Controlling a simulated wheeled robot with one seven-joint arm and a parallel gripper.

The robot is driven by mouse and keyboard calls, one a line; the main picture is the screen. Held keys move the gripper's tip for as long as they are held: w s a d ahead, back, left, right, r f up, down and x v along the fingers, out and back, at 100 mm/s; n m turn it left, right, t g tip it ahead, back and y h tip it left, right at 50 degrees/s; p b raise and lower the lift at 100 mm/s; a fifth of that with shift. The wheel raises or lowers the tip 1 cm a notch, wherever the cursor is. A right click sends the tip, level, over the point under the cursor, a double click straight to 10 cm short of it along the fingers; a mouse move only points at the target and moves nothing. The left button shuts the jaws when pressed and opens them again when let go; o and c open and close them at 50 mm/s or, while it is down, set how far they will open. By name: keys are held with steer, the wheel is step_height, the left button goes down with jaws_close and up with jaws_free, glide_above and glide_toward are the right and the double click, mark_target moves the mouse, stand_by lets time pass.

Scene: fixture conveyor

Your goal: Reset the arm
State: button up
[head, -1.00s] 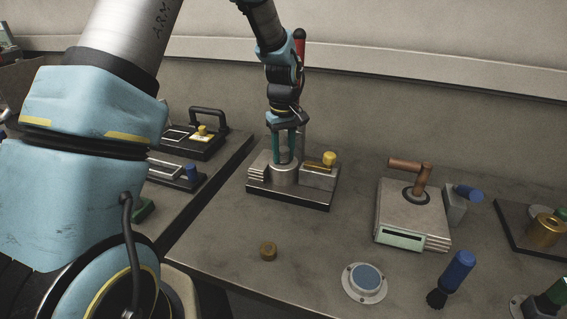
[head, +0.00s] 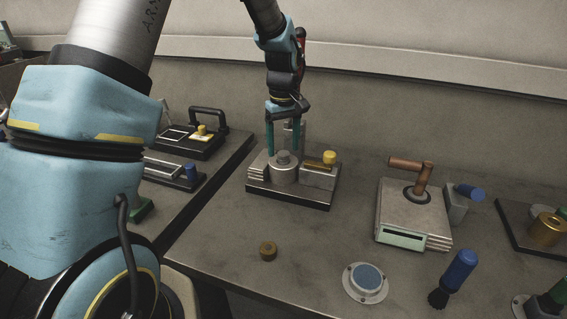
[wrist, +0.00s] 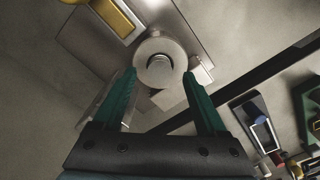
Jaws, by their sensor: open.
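My gripper (head: 285,140) is open, with its two green fingers pointing down just above a metal fixture (head: 290,199) in the head view. Under it is the fixture's round grey cylinder (head: 284,174), which has a small knob on top. In the wrist view the gripper (wrist: 160,85) has its fingers apart, and the cylinder (wrist: 160,64) shows between and beyond the fingertips. Nothing is held between the fingers. Whether a fingertip touches the cylinder's side is hard to tell.
A yellow knob (head: 329,157) stands on the fixture's right block. To the right is a box with a brown handle (head: 411,164). A brass nut (head: 268,251), a blue button (head: 366,279) and a blue-handled brush (head: 459,270) are in front. Bare table lies between.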

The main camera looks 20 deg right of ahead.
step_height(320, 180, up, 8)
steer(key=b, duration=0.2)
steer(key=s+a+f, duration=0.1)
steer(key=a+f, duration=0.1)
steer(key=a, duration=1.5)
steer(key=s+a+f+m+t, duration=0.1)
steer(key=s+a+f+m, duration=0.1)
steer(key=s+a, duration=0.7)
steer(key=a+f, duration=0.1)
steer(key=a, duration=0.3)
steer(key=shift+a+f+t, duration=0.15)
steer(key=shift+a+t, duration=0.15)
steer(key=shift+a, duration=0.05)
